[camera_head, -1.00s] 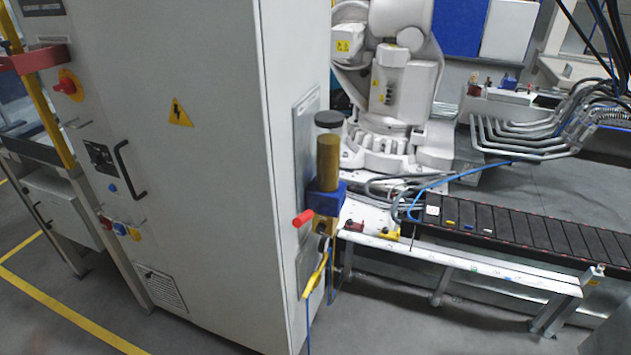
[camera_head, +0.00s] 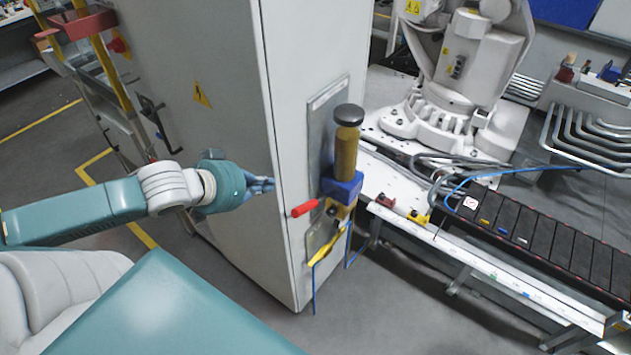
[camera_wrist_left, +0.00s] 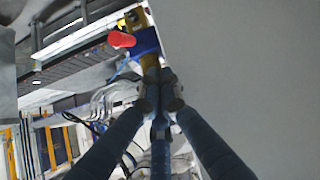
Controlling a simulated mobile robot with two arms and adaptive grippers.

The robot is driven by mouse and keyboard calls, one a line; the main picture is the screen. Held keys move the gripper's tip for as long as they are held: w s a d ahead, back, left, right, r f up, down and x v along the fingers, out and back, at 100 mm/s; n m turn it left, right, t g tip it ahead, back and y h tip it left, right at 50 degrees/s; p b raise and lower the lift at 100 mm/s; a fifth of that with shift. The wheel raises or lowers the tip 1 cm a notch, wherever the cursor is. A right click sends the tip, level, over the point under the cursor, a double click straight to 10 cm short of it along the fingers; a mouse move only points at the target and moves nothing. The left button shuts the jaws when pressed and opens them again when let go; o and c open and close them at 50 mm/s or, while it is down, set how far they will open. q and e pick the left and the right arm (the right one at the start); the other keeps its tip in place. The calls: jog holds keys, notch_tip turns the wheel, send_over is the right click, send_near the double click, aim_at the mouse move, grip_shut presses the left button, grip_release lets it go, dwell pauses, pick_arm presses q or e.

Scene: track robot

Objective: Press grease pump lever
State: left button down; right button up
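The grease pump has a brass cylinder (camera_head: 345,155) with a dark cap and a blue body (camera_head: 342,186), mounted on a metal plate on the cabinet's side. Its lever has a red handle (camera_head: 304,208) that sticks out to the left. My left gripper (camera_head: 270,185) is beside the cabinet, left of and slightly above the red handle in the picture, apart from it. In the left wrist view its fingertips (camera_wrist_left: 161,95) are drawn together with nothing between them. The red handle (camera_wrist_left: 122,40) shows beyond them, up and left. My right gripper is not in view.
The tall grey cabinet (camera_head: 225,60) stands behind my left gripper. Yellow and blue hoses (camera_head: 330,246) hang below the pump. A white robot arm (camera_head: 465,60) and a black conveyor (camera_head: 540,235) stand to the right. Clear floor (camera_head: 390,310) shows in front.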

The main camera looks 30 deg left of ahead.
pick_arm(q)
jog(key=d+r, duration=0.2)
jog(key=d, duration=0.1)
jog(key=b, duration=1)
send_over(315, 202)
jog(key=s+a, duration=0.2)
jog(key=a, duration=0.1)
notch_tip(315, 202, down, 7)
jog(key=shift+s+d+f+h, duration=0.2)
jog(key=shift+s+f, duration=0.4)
jog(key=shift+s+d+f+h, duration=0.15)
jog(key=shift+s+f+h, duration=0.05)
jog(key=shift+s+f, duration=0.4)
jog(key=shift+w, duration=0.1)
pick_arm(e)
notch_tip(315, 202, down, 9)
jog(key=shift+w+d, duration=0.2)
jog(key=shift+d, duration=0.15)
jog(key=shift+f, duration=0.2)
